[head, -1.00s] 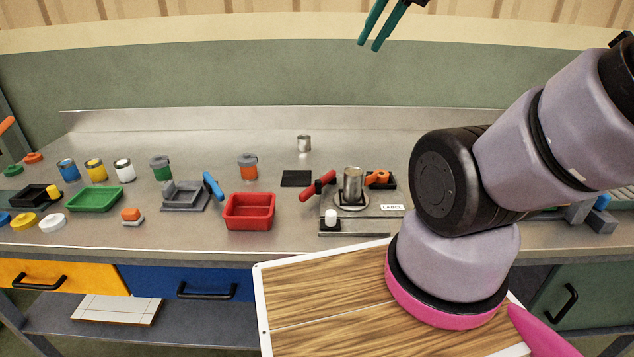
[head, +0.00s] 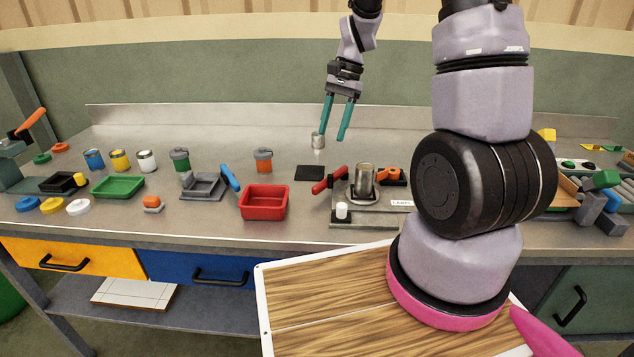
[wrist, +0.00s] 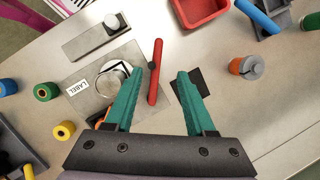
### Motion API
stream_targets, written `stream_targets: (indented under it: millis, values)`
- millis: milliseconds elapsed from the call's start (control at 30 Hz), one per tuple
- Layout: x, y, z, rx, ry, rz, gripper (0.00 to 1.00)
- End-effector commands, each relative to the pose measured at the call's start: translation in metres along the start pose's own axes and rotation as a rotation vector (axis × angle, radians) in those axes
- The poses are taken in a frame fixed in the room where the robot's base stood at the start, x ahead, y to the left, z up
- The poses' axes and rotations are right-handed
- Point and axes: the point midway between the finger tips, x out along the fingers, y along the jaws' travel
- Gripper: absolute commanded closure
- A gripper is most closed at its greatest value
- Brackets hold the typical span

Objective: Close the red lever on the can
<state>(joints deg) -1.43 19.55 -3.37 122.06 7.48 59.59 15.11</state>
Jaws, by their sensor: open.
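The red lever (head: 329,181) sticks out to the left of an open metal can (head: 364,179), which stands upright on a grey fixture plate. In the wrist view the red lever (wrist: 155,72) appears between my fingertips, and the can (wrist: 109,80) is to its left, partly hidden by the left finger. My gripper (head: 332,141) has long teal fingers spread apart, empty and pointing down. It hangs above the bench, above the lever in the head picture. I see no contact with the lever.
An orange clamp handle (head: 387,173) is right of the can, and a white knob (head: 342,210) is in front. A black pad (head: 310,172) and a red tray (head: 264,201) lie to the left. The bench's back strip is mostly clear.

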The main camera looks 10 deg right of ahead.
Motion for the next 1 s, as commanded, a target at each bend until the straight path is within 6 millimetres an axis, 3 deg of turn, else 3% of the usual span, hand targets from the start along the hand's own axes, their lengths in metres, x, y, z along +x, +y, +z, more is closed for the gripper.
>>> stream_targets:
  millis: [100, 200, 367, 800, 1000]
  values:
    - [0.025, -0.002, -0.01, 0.045, -0.041, 0.035, 0.45]
    - [0.035, -0.002, -0.014, 0.064, -0.055, 0.049, 0.45]
    - [0.049, -0.002, -0.014, 0.067, -0.059, 0.053, 0.45]
    - [0.125, 0.002, -0.009, 0.066, -0.059, 0.052, 0.45]
    - [0.141, 0.003, -0.008, 0.065, -0.056, 0.049, 0.45]
